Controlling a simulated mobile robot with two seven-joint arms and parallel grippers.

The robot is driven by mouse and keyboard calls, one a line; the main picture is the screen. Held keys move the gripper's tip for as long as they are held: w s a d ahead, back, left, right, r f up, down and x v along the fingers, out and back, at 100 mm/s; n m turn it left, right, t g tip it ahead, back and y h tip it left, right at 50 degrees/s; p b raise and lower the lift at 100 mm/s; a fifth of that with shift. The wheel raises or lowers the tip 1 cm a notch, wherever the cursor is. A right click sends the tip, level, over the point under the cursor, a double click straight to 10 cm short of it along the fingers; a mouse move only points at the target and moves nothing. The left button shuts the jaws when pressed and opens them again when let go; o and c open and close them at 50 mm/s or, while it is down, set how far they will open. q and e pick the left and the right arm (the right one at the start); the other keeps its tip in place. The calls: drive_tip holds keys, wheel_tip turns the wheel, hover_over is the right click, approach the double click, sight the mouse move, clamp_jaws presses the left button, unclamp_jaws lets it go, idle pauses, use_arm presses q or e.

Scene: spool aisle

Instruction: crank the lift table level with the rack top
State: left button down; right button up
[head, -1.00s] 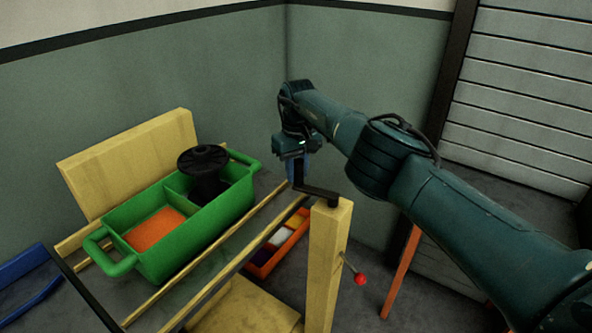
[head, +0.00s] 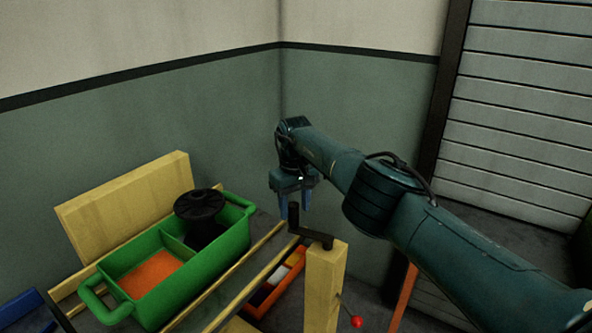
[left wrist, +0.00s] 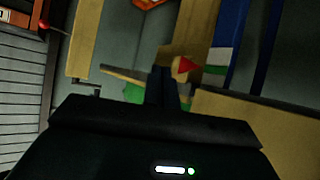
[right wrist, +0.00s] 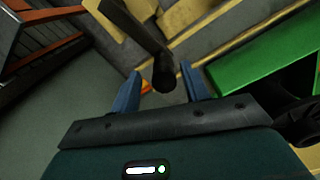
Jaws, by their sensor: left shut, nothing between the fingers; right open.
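A black crank (head: 316,239) sits on top of a wooden post (head: 324,285), its upright handle (head: 293,219) at the left end. My right gripper (head: 295,212) is open around the top of the handle. In the right wrist view the handle end (right wrist: 163,78) shows between the parted blue fingers, with gaps on both sides. A green bin (head: 212,268) with a black spool (head: 200,206) and an orange insert stands on the wooden-railed surface left of the post. My left gripper (left wrist: 162,85) is shut and empty. I cannot tell which surface is the lift table top, or its level.
A wooden board (head: 125,205) stands behind the bin. A red ball-ended lever (head: 356,321) sticks out of the post. An orange crate (head: 272,290) with coloured contents lies lower down. A slatted shutter (head: 525,110) is at the right. Blue frame parts (head: 22,310) are at left.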

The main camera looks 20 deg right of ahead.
wheel_tip(320, 180, up, 6)
drive_tip(key=p, duration=0.4)
drive_tip(key=shift+f, duration=0.1)
drive_tip(key=shift+p, duration=0.3)
wheel_tip(320, 180, up, 2)
drive_tip(key=shift+r+p, duration=0.1)
drive_tip(key=shift+p, duration=0.4)
drive_tip(key=shift+r, duration=0.65)
use_arm(q)
drive_tip(key=shift+s+a+r+g+y, duration=0.25)
drive_tip(key=shift+a+g+y, duration=0.05)
drive_tip(key=shift+a, duration=0.25)
drive_tip(key=shift+s+a+r+g+y, duration=0.2)
drive_tip(key=shift+a+r+g+y, duration=0.1)
drive_tip(key=shift+a, duration=0.25)
use_arm(e)
drive_tip(key=shift+d+r, duration=0.1)
drive_tip(key=shift+r, duration=0.45)
